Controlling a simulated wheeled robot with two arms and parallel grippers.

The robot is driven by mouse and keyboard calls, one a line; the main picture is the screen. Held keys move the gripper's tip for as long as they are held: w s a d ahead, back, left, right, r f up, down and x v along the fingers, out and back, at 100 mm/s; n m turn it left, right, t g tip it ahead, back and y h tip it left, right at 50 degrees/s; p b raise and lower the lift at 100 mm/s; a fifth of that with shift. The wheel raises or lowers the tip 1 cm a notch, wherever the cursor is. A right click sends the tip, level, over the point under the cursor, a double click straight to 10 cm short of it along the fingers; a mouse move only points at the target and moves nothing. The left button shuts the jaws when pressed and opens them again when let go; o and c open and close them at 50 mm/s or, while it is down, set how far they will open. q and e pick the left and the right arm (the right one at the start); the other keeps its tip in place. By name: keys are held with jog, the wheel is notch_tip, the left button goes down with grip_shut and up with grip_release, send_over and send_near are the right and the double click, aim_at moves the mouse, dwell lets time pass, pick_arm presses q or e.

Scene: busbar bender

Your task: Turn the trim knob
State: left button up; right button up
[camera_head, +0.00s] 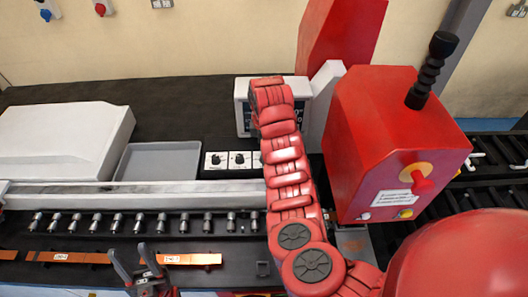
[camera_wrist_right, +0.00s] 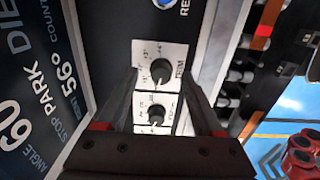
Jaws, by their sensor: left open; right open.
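The trim knob (camera_wrist_right: 161,72) is a round black knob on a white plate with a printed scale and the word TRIM, in the right wrist view. My right gripper (camera_wrist_right: 160,80) is open, its dark fingers on either side of this knob in the picture. I see no contact; the depth gap cannot be told. In the head view the knob row shows just left of my right arm, which covers its right end and hides the right gripper. My left gripper (camera_head: 140,272) is open and empty at the bottom, near the front copper strips.
A second knob (camera_wrist_right: 156,115) sits beside the trim knob. A display panel (camera_wrist_right: 50,90) stands close by at the left. In the head view, a grey tray (camera_head: 158,160) lies left of the knobs, and a red machine head (camera_head: 375,130) with a black-handled lever stands right of my arm.

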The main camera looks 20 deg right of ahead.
jog(key=shift+s+f, duration=0.1)
jog(key=shift+f, duration=0.55)
grip_shut()
